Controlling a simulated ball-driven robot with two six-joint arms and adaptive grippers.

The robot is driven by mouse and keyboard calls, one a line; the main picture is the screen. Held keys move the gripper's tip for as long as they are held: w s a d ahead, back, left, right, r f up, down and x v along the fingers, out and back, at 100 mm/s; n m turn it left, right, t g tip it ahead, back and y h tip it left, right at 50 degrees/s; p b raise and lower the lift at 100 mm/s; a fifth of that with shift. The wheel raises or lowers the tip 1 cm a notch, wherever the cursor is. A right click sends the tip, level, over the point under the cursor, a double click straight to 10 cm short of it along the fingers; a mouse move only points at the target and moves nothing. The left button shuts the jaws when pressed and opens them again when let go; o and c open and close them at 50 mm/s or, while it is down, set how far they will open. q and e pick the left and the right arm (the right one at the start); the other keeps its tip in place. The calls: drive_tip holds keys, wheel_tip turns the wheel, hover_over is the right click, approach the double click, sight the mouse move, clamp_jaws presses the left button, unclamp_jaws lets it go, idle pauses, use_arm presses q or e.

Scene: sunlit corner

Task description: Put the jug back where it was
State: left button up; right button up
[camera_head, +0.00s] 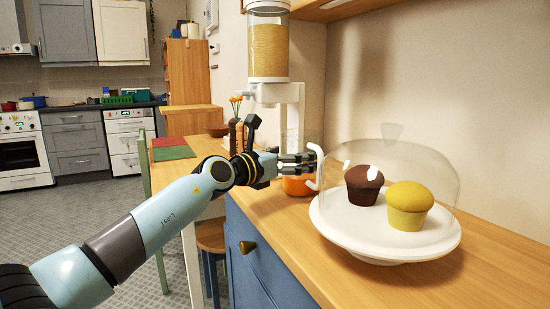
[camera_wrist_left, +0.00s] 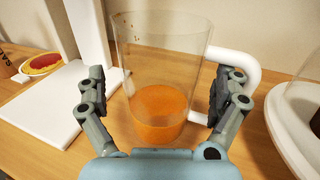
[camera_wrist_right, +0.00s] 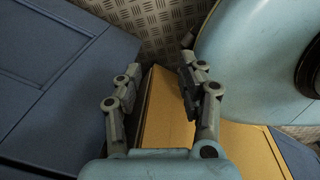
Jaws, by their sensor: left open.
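The jug is clear with orange liquid in its bottom and a white handle. It stands upright on the wooden counter in the left wrist view (camera_wrist_left: 158,105); in the head view its orange part (camera_head: 297,186) shows below my gripper. My left gripper (camera_head: 303,161) is open, its fingers on either side of the jug in the left wrist view (camera_wrist_left: 167,80). The right finger is close to the handle; I cannot tell whether it touches. My right gripper (camera_wrist_right: 160,72) is open and empty, low by blue cabinet fronts; it is not in the head view.
A glass-domed cake stand (camera_head: 385,240) with a brown and a yellow muffin stands right of the jug. A dispenser (camera_head: 268,50) with a white stand rises behind it. A small red-and-yellow dish (camera_wrist_left: 42,63) lies at left. The counter's front right is clear.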

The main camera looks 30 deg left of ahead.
use_arm(q)
drive_tip(key=p+v, duration=0.2)
drive_tip(key=v, duration=0.7)
drive_tip(key=shift+s+r, duration=0.1)
drive_tip(key=shift+s, duration=0.2)
